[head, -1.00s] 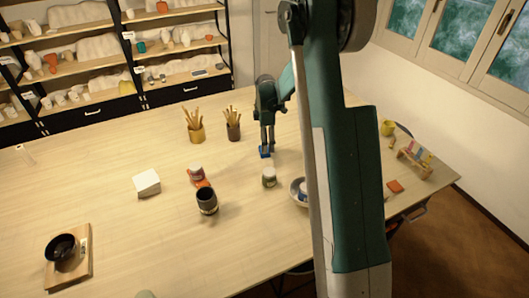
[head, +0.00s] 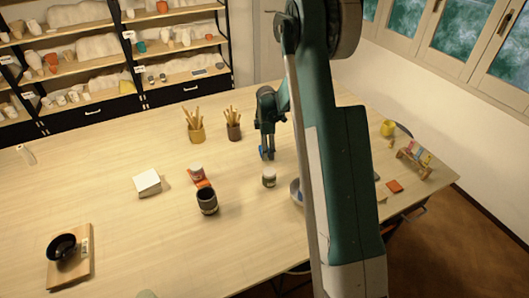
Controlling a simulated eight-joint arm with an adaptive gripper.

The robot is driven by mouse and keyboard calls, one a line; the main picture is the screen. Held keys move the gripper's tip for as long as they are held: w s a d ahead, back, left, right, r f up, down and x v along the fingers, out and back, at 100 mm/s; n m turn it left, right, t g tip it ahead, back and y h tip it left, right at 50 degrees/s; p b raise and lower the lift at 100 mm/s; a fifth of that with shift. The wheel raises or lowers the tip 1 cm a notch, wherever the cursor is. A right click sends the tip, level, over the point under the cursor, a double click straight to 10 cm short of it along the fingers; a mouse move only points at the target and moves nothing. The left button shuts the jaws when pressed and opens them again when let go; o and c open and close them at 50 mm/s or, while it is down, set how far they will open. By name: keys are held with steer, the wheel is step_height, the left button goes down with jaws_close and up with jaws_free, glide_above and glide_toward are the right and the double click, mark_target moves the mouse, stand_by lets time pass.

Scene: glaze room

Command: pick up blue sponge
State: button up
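The blue sponge (head: 262,153) is a small blue patch at my gripper's fingertips, toward the far side of the long wooden table. My gripper (head: 267,154) points down and appears shut on the sponge, which looks tilted and narrow. The fingers hide part of it. I cannot tell whether it is clear of the tabletop.
Two brush pots (head: 195,132) (head: 233,130) stand left of my gripper. A lidded jar (head: 269,178), a dark cup (head: 207,201) and a red-labelled jar (head: 197,172) stand nearer. A white block (head: 147,183) lies left. My arm partly hides a bowl (head: 295,192).

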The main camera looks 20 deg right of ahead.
steer(key=c, duration=0.8)
steer(key=shift+c, duration=0.2)
steer(key=shift+r, duration=0.1)
steer(key=shift+r+b, duration=0.45)
steer(key=shift+r, duration=4.5)
